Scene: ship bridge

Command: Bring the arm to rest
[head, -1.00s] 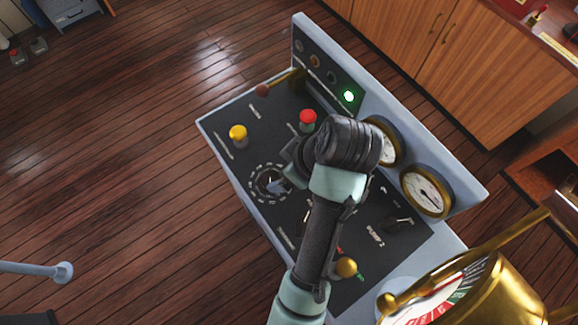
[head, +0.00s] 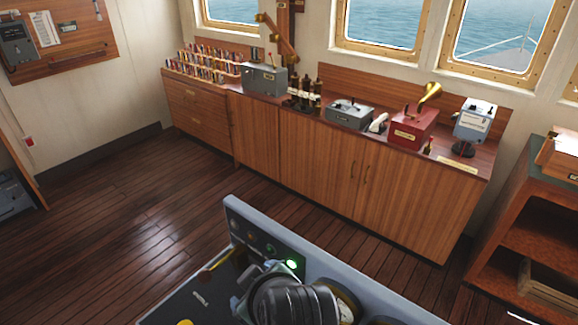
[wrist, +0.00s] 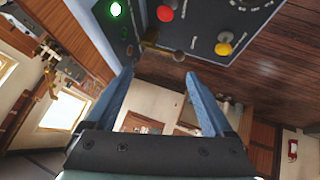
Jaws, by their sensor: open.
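My arm (head: 295,302) shows at the bottom of the head view, over the control console (head: 385,296). Its dark wrist hides part of the console and a gauge behind it. In the wrist view my gripper (wrist: 160,76) has its two blue fingers spread wide apart, with nothing between them. The fingers point past the console, toward the room beyond. My gripper's fingers cannot be made out in the head view.
The console's lit green lamp (wrist: 116,9), red button (wrist: 165,13) and yellow knob (wrist: 224,49) lie beyond the fingertips in the wrist view. A wooden cabinet (head: 315,165) with instruments stands along the wall. Open wooden floor (head: 130,205) lies to the left.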

